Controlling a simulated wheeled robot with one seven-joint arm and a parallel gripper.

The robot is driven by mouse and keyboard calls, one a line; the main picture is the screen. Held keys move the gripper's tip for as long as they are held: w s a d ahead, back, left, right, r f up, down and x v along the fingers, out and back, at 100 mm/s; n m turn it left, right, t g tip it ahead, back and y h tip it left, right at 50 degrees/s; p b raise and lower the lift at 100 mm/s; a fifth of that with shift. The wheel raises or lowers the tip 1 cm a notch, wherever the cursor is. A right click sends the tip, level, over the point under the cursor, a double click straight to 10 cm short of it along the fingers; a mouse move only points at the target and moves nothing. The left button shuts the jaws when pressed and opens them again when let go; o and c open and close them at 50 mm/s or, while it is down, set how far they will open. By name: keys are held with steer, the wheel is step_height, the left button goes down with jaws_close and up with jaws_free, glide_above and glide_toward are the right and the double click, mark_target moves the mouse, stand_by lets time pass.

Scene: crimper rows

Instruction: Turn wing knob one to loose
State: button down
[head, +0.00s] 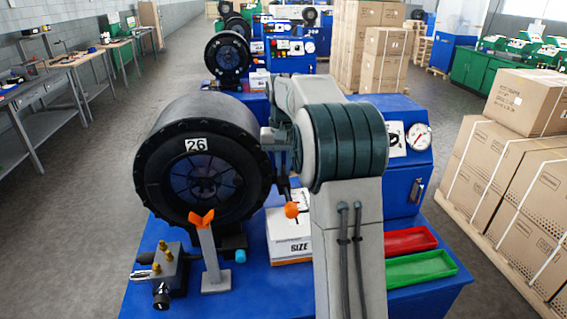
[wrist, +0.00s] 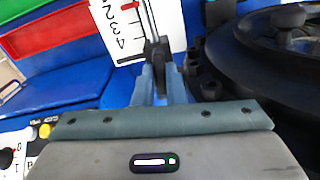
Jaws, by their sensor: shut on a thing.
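My gripper (wrist: 157,52) is shut at the end of its fingers in the wrist view, with a metal rod (wrist: 148,18) rising straight from between the tips. What exactly it grips is too small to tell. In the head view my arm covers most of the gripper. An orange wing-shaped piece (head: 202,218) tops a grey post on the blue bench, apart from the gripper. I cannot tell which part is wing knob one. The crimper head (head: 200,155), marked 26, is at the left.
A white card with printed marks (wrist: 125,28) lies behind the fingertips. A white box (head: 288,240), a red tray (head: 408,240) and a green tray (head: 420,268) sit on the bench (head: 300,290). A pressure gauge (head: 418,137) is at the right. Cartons (head: 515,185) stand beyond the aisle.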

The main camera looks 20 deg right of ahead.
mark_target(283, 169)
steer(key=shift+n, duration=0.9)
steer(key=c, duration=1.5)
jaws_free()
steer(key=shift+r, duration=0.1)
step_height(283, 169, up, 14)
steer(key=shift+f, duration=0.2)
steer(key=shift+s+a, duration=0.1)
